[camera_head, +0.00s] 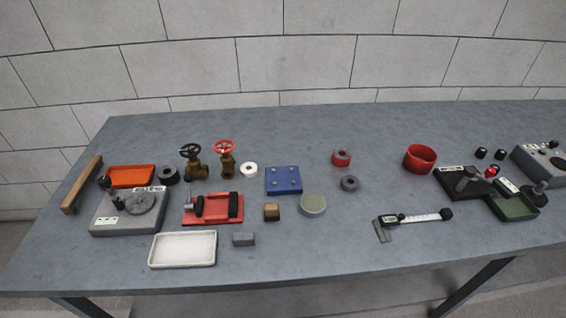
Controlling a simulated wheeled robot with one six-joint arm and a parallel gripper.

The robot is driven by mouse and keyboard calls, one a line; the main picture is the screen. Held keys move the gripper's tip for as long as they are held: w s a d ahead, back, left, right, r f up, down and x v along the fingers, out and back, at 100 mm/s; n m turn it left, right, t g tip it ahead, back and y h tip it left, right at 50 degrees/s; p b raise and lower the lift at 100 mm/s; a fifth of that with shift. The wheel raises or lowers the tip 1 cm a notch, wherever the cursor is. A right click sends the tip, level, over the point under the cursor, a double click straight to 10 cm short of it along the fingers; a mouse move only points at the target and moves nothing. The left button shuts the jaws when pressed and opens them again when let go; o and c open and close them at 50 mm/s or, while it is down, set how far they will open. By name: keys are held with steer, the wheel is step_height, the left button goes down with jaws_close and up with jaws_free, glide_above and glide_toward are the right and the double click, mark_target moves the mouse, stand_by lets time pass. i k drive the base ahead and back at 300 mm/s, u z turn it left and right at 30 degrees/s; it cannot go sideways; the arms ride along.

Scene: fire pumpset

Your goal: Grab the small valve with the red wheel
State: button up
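The small valve with the red wheel (226,160) stands upright on the grey table toward the back left. It has a brass body with the red wheel on top. Just left of it stands a similar brass valve with a black wheel (192,161). A white ring (249,169) lies close to its right. My gripper does not show in the head camera view.
A red fixture (214,208) lies in front of the valves, and a blue plate (284,180) lies to the right. An orange tray (131,176), a dark ring (168,175) and a grey device (128,212) are at the left. A white tray (183,250) is in front.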

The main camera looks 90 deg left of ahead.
mark_target(228, 162)
steer(key=i, duration=0.7)
steer(key=u, duration=3.4)
steer(key=i, duration=0.5)
steer(key=u, duration=0.05)
